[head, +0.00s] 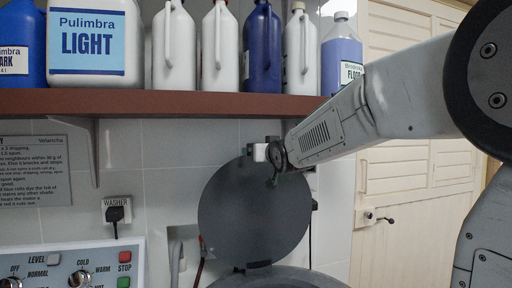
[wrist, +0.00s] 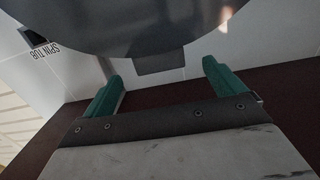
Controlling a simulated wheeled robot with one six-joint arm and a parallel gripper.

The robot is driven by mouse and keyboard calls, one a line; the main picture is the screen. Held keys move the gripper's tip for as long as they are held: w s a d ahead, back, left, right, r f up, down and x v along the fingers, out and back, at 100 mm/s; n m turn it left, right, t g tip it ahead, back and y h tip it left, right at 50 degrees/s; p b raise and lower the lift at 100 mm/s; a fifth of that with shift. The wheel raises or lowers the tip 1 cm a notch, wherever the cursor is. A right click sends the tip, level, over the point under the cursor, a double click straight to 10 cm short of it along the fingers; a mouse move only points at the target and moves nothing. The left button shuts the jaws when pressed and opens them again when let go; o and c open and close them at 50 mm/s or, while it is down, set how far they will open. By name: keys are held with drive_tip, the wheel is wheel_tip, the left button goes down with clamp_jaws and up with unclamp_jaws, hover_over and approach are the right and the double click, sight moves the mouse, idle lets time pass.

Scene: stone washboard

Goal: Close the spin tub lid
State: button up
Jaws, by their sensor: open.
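The spin tub lid (head: 254,212) is a dark grey round disc. It stands raised, nearly upright, on its hinge above the tub rim (head: 278,278) at the bottom of the head view. In the wrist view the lid (wrist: 140,22) fills the top, with a small tab (wrist: 160,62) at its edge. My gripper (head: 272,172) is by the lid's upper right edge in the head view, partly hidden. In the wrist view its two green fingers (wrist: 160,80) are apart, with the tab between and beyond them. I cannot tell whether they touch the lid.
A brown shelf (head: 190,104) with several bottles runs above the lid, close over my arm. A control panel (head: 75,266) with knobs is at lower left. A plugged washer socket (head: 117,211) is on the tiled wall. A pale door (head: 405,150) stands at right.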

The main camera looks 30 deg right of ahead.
drive_tip(key=r+x, duration=0.1)
drive_tip(key=x, duration=0.7)
drive_tip(key=shift+w+d+r+t, duration=0.25)
drive_tip(key=shift+w+t, duration=0.05)
